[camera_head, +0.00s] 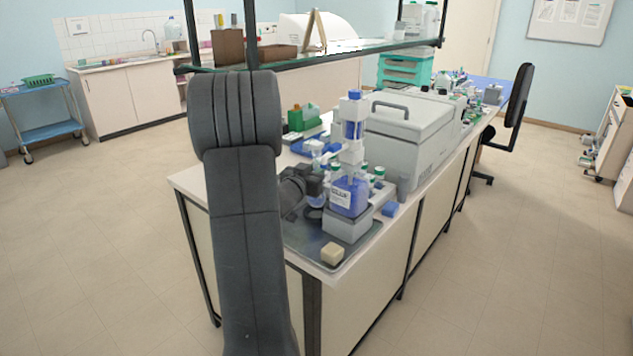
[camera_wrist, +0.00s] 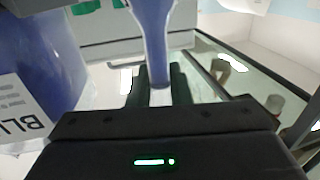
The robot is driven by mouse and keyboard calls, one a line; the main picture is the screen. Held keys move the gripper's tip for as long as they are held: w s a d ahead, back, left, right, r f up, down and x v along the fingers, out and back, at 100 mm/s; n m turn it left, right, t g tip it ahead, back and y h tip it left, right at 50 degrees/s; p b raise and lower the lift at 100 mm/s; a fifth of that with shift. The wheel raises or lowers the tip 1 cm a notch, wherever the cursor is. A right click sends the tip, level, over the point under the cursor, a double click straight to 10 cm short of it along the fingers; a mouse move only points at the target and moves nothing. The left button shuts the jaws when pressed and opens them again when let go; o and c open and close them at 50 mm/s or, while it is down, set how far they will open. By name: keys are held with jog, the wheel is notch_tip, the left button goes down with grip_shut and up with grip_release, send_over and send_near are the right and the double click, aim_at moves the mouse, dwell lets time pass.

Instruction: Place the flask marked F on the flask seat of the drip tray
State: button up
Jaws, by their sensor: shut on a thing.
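My gripper (camera_wrist: 158,92) is shut on the narrow neck of a translucent bluish flask (camera_wrist: 152,35), which widens away from the fingers in the wrist view. No letter F can be read on it. In the head view my gripper (camera_head: 312,185) is at the near end of the bench, just left of a blue labelled bottle (camera_head: 349,196). A small part of the flask (camera_head: 316,201) shows below it. The dark drip tray (camera_head: 303,236) lies beneath. A dark round shape (camera_head: 313,213) shows there; I cannot tell if it is the flask seat or whether the flask touches it.
The blue bottle stands on a grey-white block (camera_head: 346,229) close beside my gripper; its label (camera_wrist: 22,112) shows in the wrist view. A large grey box (camera_head: 408,135) stands behind. A glass shelf (camera_head: 335,52) hangs above.

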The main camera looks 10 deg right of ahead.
jog(key=shift+f+b, duration=0.4)
jog(key=shift+f, duration=1.45)
jog(key=o, duration=0.7)
jog(key=shift+o, duration=0.2)
jog(key=shift+r, duration=0.1)
jog(key=shift+r+p, duration=0.25)
jog(key=shift+p, duration=0.1)
jog(key=shift+s+a, duration=0.2)
jog(key=b+v, duration=0.1)
jog(key=v, duration=1)
jog(key=shift+s, duration=0.2)
jog(key=shift+w, duration=0.1)
